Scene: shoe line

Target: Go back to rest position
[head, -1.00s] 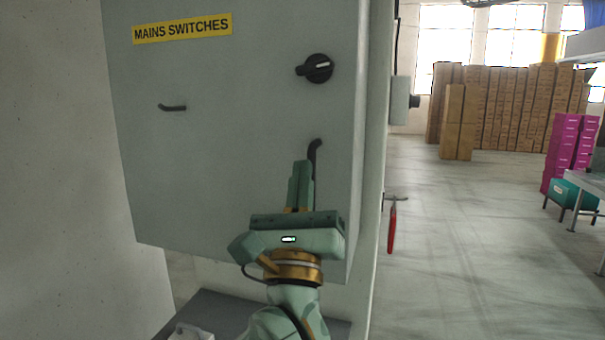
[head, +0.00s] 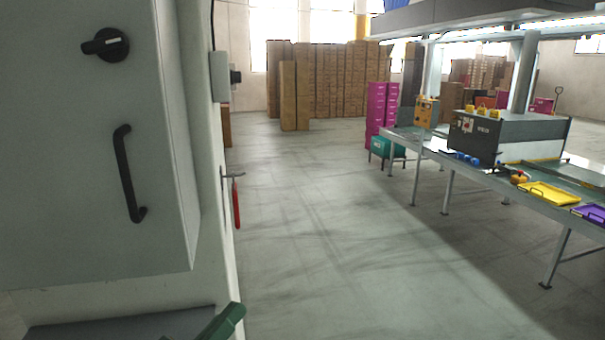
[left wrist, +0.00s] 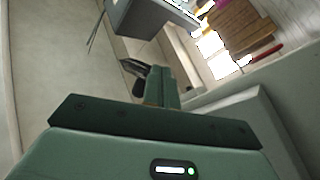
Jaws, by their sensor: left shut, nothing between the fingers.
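My left gripper (head: 222,322) shows only as a green part at the bottom edge of the head view, low and apart from the grey cabinet (head: 80,230). In the left wrist view its fingers (left wrist: 162,86) are shut together with nothing between them. The cabinet's black handle (head: 129,175) and black rotary switch (head: 106,44) are on its front, at the left of the head view. My right gripper is not in view.
A grey ledge (head: 120,324) lies below the cabinet. A red-handled tool (head: 236,203) hangs on the wall edge. A long work table (head: 450,160) with machines and trays stands at right. Stacked brown boxes (head: 330,85) are at the back. The floor (head: 320,240) between is clear.

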